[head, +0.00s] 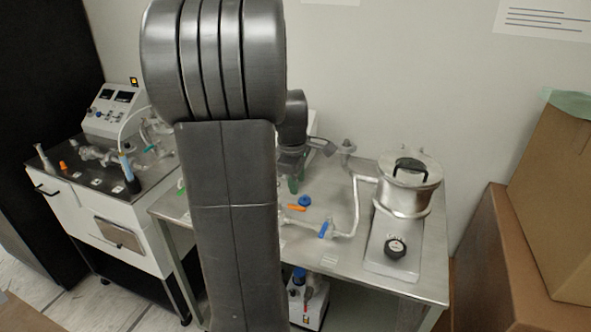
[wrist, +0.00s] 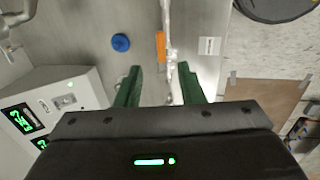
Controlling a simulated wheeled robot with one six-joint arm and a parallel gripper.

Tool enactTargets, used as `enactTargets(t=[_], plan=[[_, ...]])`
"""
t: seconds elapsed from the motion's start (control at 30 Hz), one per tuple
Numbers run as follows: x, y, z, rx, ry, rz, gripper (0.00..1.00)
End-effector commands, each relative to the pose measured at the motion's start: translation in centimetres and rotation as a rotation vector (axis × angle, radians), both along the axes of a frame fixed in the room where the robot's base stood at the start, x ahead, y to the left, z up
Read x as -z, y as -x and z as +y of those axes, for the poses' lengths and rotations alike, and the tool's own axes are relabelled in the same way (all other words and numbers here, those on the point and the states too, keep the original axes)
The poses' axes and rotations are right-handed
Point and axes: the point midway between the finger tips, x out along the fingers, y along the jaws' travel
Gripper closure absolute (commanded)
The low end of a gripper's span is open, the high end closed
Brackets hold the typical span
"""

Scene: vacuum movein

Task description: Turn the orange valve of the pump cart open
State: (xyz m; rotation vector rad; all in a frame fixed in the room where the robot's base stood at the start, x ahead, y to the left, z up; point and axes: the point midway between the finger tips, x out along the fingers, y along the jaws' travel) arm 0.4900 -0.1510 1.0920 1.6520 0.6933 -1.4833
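An orange lever (head: 297,208) lies on the grey steel table (head: 330,265), beside a round blue knob (head: 305,201). In the wrist view the orange lever (wrist: 161,46) stands lengthwise ahead of my fingers, next to a clear tube, with the blue knob (wrist: 121,42) to its left. My gripper (wrist: 159,72) is open and empty, with its green fingers spread either side of the lever's line and apart from it. In the head view my arm hides much of my gripper (head: 293,185). A small orange piece (head: 63,166) also shows on the white cart.
A metal vessel (head: 405,185) with a bent pipe stands right on the table. A blue lever (head: 324,229) sits on the glass line. The white cart (head: 110,230) with glassware is at left. Cardboard boxes (head: 490,245) stand at right. A display box (wrist: 85,90) is left of my fingers.

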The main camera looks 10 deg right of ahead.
Motion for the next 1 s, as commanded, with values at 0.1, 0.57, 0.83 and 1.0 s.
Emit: enactTargets(t=[0.1,0.57,0.83,1.0], plan=[[-2.2,0.3,0.3,0.000,0.000,-0.004,0.65],[-4.2,0.7,0.5,0.000,-0.001,-0.001,0.65],[-3.3,0.6,0.4,0.000,-0.001,0.003,0.65],[-0.7,0.2,0.1,0.001,-0.002,0.006,0.65]])
